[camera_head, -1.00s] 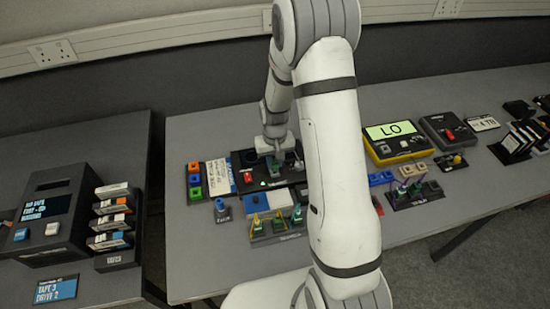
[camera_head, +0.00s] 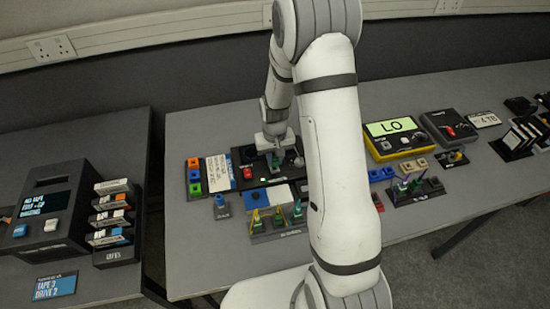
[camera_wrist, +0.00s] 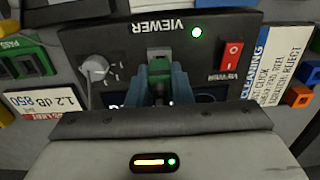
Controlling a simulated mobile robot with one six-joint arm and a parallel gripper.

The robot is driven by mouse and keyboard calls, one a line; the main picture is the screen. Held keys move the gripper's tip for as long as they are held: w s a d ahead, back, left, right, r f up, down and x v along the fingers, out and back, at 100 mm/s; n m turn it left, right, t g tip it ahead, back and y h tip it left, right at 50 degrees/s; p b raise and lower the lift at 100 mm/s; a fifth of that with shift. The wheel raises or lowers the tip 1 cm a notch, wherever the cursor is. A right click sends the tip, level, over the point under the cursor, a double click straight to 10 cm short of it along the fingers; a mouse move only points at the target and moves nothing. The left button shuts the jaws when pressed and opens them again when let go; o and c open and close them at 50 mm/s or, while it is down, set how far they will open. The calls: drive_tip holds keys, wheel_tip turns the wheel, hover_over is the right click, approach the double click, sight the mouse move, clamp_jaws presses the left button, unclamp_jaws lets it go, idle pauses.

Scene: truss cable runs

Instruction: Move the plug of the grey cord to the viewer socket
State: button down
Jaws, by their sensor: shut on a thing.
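The black viewer box (camera_wrist: 120,42) lies under my gripper in the wrist view, with a lit green lamp, a red switch (camera_wrist: 232,52) and a grey knob (camera_wrist: 94,68). In the head view the viewer box (camera_head: 253,184) stands near the left end of the table. My gripper (camera_wrist: 160,72) is over the middle of the box, its bluish fingers shut on a dark green-grey plug (camera_wrist: 159,56). The same gripper shows in the head view (camera_head: 275,156). The viewer socket is hidden by the plug and fingers; I cannot tell whether the plug is seated. No grey cord can be made out.
A rack of green and yellow plugs (camera_head: 278,226) stands in front of the viewer box. A white label card (camera_head: 218,168) and coloured blocks (camera_head: 194,176) are to its left. A yellow meter (camera_head: 400,143) reading LO stands to the right, beyond my arm.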

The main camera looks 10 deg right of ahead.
drive_tip(key=shift+f+b, duration=0.8)
drive_tip(key=shift+b, duration=0.5)
idle(1.0)
drive_tip(key=c, duration=1.2)
unclamp_jaws()
drive_tip(key=shift+r, duration=0.1)
drive_tip(key=shift+r+p, duration=1.5)
drive_tip(key=shift+r, duration=0.9)
drive_tip(key=shift+r+p, duration=1.05)
drive_tip(key=shift+r, duration=1)
